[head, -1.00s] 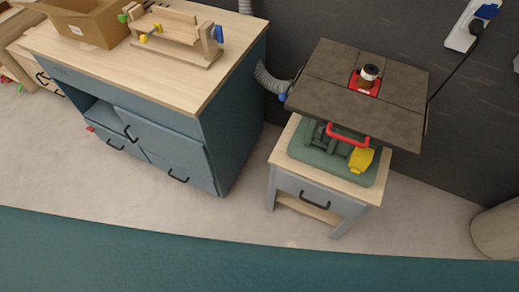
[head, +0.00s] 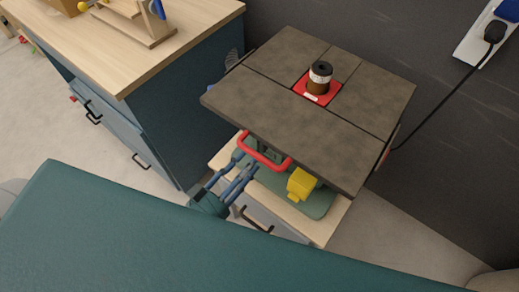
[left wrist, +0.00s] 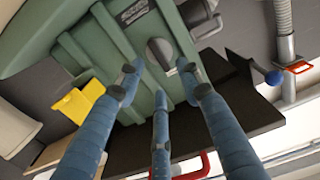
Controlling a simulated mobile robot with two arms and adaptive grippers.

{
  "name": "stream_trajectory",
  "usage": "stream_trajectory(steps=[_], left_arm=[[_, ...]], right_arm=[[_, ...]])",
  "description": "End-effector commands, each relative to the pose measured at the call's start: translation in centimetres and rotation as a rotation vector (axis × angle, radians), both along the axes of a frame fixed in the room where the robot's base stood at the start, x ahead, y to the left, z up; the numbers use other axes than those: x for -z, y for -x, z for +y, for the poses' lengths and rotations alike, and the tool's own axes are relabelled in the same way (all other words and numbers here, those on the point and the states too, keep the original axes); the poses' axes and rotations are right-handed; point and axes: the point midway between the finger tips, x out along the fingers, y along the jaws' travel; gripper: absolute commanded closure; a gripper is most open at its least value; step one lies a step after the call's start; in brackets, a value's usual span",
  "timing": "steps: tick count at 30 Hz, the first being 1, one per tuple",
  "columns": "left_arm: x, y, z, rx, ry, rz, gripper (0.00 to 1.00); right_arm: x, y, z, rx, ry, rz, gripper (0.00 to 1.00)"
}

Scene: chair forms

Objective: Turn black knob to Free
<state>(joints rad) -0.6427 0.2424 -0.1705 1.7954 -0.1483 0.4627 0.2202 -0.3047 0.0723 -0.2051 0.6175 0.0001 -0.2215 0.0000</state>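A green machine base (head: 320,203) sits under a dark router table, with a red handle (head: 268,152) and a yellow block (head: 301,183) on its front. In the left wrist view, a dark round knob (left wrist: 158,50) shows on the green body (left wrist: 100,45), below a dark label panel. Its markings are too small to read. My left gripper (head: 246,175) is just in front of the green base, below the red handle. In the left wrist view its blue fingers (left wrist: 160,78) are spread open around the knob's line, with no visible grip on it. My right gripper is not in view.
The router table top (head: 300,85) overhangs the base, with a router bit piece (head: 319,78) in a red plate. A teal cabinet with a wooden top (head: 150,60) stands to the left. A wall socket strip (head: 485,35) with a black cable is at the right.

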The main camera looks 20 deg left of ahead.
Motion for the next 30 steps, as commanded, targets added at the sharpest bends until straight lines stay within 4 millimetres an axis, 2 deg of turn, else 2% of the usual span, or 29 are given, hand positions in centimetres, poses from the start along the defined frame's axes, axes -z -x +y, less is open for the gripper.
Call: stream_trajectory(steps=[3,9,21,23,27,30], left_arm=[[-0.2,-2.3,-0.8,0.000,0.002,-0.002,0.64],[-0.1,-4.7,-1.7,0.000,0.001,-0.001,0.64],[0.1,-5.4,-2.0,0.000,0.000,0.002,0.64],[0.1,-5.4,-2.0,0.000,0.000,0.002,0.73],[0.1,-5.4,-2.0,0.000,0.001,0.001,1.00],[0.1,-5.4,-2.0,0.000,0.001,0.001,1.00]], right_arm=[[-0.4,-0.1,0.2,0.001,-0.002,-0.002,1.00],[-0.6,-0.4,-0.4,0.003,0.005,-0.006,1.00],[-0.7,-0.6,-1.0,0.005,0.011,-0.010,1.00],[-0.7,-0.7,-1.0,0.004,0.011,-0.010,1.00],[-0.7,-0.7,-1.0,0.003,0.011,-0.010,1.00],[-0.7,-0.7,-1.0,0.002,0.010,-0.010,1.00]])
